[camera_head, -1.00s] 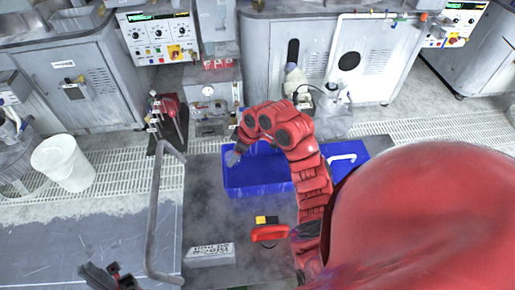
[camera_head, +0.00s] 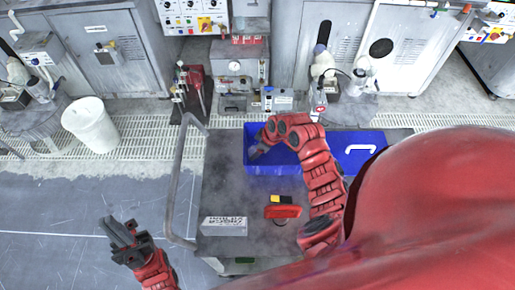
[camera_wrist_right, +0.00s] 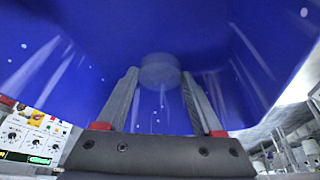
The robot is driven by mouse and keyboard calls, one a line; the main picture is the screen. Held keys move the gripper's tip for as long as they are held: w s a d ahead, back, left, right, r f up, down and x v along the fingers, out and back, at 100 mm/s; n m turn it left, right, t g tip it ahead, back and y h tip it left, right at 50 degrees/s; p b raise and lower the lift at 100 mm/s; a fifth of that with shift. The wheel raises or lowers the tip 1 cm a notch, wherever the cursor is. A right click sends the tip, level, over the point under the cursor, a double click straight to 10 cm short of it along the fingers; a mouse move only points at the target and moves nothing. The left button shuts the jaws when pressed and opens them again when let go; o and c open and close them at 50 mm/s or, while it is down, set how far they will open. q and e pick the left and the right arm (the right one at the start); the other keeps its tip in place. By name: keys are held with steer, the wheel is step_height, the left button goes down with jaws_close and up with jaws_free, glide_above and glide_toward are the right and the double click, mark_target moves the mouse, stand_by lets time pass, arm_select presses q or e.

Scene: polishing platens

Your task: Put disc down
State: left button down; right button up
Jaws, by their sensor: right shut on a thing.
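A small grey round disc (camera_wrist_right: 160,71) shows between the fingertips of my right gripper (camera_wrist_right: 160,82) in the right wrist view. The gripper is shut on it, and the blue of the bin fills the view beyond. In the head view my right gripper (camera_head: 257,152) points into the open blue bin (camera_head: 275,170) from its right side; the disc cannot be made out there. My left gripper (camera_head: 122,234) is over the floor left of the cart, its two fingers apart and empty.
The bin stands on a grey cart (camera_head: 240,195) with a bent handle rail (camera_head: 175,180). A red-handled item (camera_head: 283,212) and a labelled light block (camera_head: 223,226) lie in front of it. A white bucket (camera_head: 90,125) stands left.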

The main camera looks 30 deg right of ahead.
steer(key=shift+f, duration=0.1)
steer(key=o, duration=1)
steer(key=shift+f, duration=0.1)
steer(key=o, duration=0.4)
steer(key=shift+o, duration=0.2)
steer(key=shift+r, duration=0.25)
steer(key=shift+d+r, duration=0.1)
steer(key=shift+r, duration=0.1)
steer(key=b+v, duration=0.3)
steer(key=v, duration=0.8)
steer(key=shift+s+r, duration=0.15)
steer(key=shift+r, duration=0.1)
